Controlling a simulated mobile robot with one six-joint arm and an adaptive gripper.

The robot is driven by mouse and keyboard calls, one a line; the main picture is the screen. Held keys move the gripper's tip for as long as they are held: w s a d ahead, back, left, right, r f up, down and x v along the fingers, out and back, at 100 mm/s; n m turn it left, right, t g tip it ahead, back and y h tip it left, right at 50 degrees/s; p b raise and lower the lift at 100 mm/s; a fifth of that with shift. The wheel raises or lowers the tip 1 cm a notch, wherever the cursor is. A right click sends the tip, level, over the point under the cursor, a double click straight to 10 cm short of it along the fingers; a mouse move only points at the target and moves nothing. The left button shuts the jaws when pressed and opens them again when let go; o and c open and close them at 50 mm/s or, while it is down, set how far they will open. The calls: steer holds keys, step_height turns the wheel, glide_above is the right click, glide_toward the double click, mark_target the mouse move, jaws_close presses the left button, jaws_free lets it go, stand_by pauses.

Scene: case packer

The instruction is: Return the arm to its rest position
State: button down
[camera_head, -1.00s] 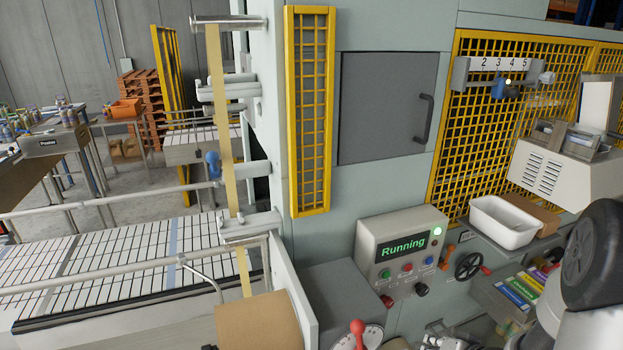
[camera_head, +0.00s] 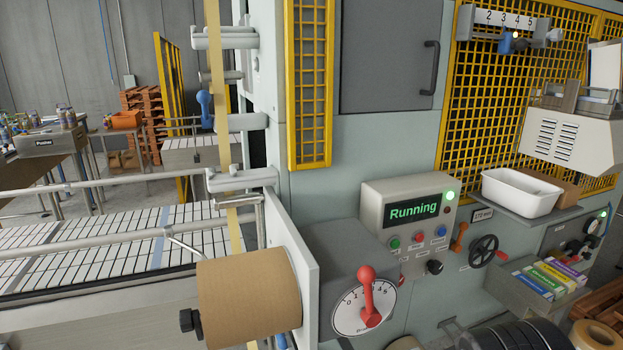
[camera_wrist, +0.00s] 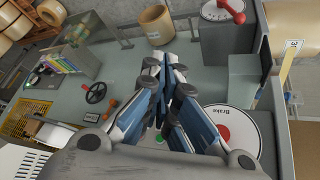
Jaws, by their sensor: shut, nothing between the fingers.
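My gripper (camera_wrist: 172,100) shows in the wrist view with its fingers together and nothing between them. It hangs over the front of the case packer, between the black handwheel (camera_wrist: 96,93) and the round Brake dial (camera_wrist: 232,130). In the head view the gripper is out of sight. A dark ribbed part of my arm shows at the bottom edge, right of centre.
The control box (camera_head: 408,215) reads "Running" with a green lamp lit. A dial with a red lever (camera_head: 368,297) and a brown roll (camera_head: 248,295) stand left of it. A white tray (camera_head: 520,193) sits on a shelf at right. A conveyor (camera_head: 100,245) runs at left.

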steer(key=s+a+f+n+g+y+b, duration=0.1)
steer(key=s+a+f+n+y+b, duration=0.1)
steer(key=s+a+f+b, duration=0.2)
steer(key=s+a, duration=0.3)
steer(key=s, duration=0.2)
steer(key=shift+a+f, duration=0.15)
steer(key=shift+f, duration=0.15)
steer(key=shift+s, duration=0.15)
